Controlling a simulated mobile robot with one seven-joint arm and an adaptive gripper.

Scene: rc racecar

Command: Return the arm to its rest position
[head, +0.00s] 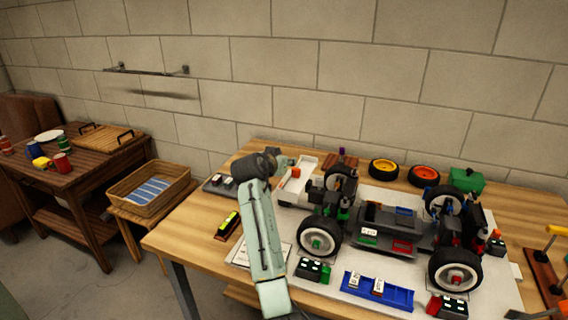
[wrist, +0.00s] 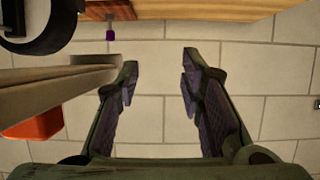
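My arm reaches up from the bottom middle of the head view and bends at a dark joint near the table's left part. My gripper (wrist: 159,60) is open and empty in the wrist view, with its two dark-padded fingers well apart and only the block wall between them. In the head view its end is small and partly hidden beyond the joint, close to a white tray (head: 303,170). The RC car (head: 395,228), with large black tyres and white rims, stands on the workbench (head: 195,222) to the right of my arm.
Yellow and orange wheels (head: 383,169) and a green box (head: 466,180) lie at the back. A blue tray (head: 377,291) and small part holders lie in front of the car. A wicker basket (head: 149,188) and a brown side table (head: 75,170) stand left. The wall closes the back.

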